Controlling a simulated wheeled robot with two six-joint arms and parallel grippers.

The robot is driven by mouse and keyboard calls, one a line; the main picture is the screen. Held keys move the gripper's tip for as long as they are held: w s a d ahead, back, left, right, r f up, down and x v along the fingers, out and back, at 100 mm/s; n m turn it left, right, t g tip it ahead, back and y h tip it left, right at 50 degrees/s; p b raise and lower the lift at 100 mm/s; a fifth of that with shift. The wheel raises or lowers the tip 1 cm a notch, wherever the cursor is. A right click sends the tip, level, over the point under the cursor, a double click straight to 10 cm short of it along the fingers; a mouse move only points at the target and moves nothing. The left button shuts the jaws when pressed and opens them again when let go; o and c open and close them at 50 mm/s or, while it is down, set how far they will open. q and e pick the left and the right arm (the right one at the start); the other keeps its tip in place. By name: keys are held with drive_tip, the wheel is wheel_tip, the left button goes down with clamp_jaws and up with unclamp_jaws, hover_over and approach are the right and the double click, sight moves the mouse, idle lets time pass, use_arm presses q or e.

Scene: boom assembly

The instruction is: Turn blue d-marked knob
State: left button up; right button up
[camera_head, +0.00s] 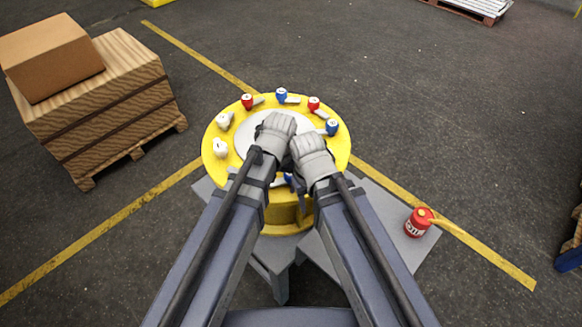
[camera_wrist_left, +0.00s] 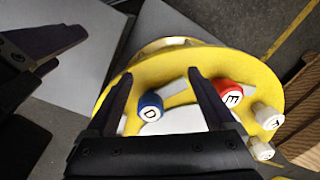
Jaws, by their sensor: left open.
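The blue knob marked D (camera_wrist_left: 150,106) stands on the near rim of the round yellow plate (camera_wrist_left: 255,78), with a grey bar beside it. In the head view a bit of this blue knob (camera_head: 288,178) shows between my arms. My left gripper (camera_wrist_left: 160,78) is open, with its dark fingers on either side of the knob in the wrist view; I cannot tell whether they touch it. In the head view its fingers are mostly hidden. Dark parts of my right gripper (camera_wrist_left: 45,48) show at the left of the wrist view, close beside; its jaw opening is unclear.
A red knob marked E (camera_wrist_left: 229,93) sits close beside D, with white knobs (camera_wrist_left: 267,116) beyond. More red and blue knobs (camera_head: 281,95) ring the far side of the plate. A wooden crate (camera_head: 105,105) stands left.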

use_arm(q)
drive_tip(key=w+d+r+p, duration=0.1)
drive_tip(key=w, duration=0.1)
drive_tip(key=w+d+r+n+p, duration=0.1)
drive_tip(key=w, duration=0.2)
drive_tip(key=w+d+r+n+p, duration=0.1)
drive_tip(key=w, duration=0.1)
drive_tip(key=shift+w+d+r+h, duration=0.15)
drive_tip(key=shift+d+r+h, duration=0.15)
drive_tip(key=shift+r, duration=0.1)
drive_tip(key=shift+f, duration=0.1)
drive_tip(key=shift+f, duration=0.1)
wheel_tip(320, 180, down, 8)
drive_tip(key=b, duration=0.8)
drive_tip(key=shift+r, duration=0.2)
drive_tip(key=c, duration=1.4)
